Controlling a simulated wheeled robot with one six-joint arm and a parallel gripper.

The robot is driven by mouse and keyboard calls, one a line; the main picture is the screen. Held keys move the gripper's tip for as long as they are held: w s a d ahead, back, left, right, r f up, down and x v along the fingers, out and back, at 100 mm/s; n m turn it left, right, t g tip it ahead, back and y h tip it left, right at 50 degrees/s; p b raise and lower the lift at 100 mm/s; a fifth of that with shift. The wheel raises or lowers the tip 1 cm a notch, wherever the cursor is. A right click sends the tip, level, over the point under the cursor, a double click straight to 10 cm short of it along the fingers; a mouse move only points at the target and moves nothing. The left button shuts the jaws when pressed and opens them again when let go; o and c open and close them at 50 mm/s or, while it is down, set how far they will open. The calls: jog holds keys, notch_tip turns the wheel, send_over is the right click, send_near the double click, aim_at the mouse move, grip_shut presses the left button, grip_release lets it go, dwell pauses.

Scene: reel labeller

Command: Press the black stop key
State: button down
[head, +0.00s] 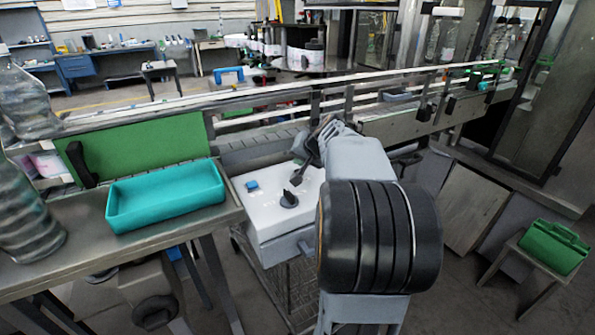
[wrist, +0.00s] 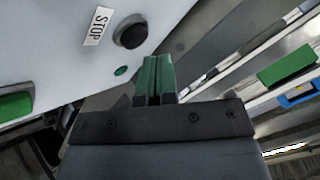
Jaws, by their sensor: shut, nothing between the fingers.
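The black stop key (wrist: 130,32) is a round dark button on a pale panel (wrist: 55,50) in the wrist view, beside a white label reading STOP (wrist: 98,27). My gripper (wrist: 152,62) has green fingers pressed together with nothing between them. Its tips show below and right of the key, apart from it in the picture; the depth gap is hard to judge. In the head view my gripper (head: 308,152) is over the far right part of the white control box (head: 262,215). I cannot tell the stop key there for certain.
The box also carries a black knob (head: 289,199) and a blue key (head: 252,185). A teal tray (head: 165,213) stands on the bench at left. The conveyor rail (head: 255,98) runs behind the box.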

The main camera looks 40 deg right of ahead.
jog(key=shift+r, duration=0.15)
jog(key=shift+r+p, duration=1.75)
jog(key=shift+r, duration=0.65)
jog(key=shift+f, duration=0.1)
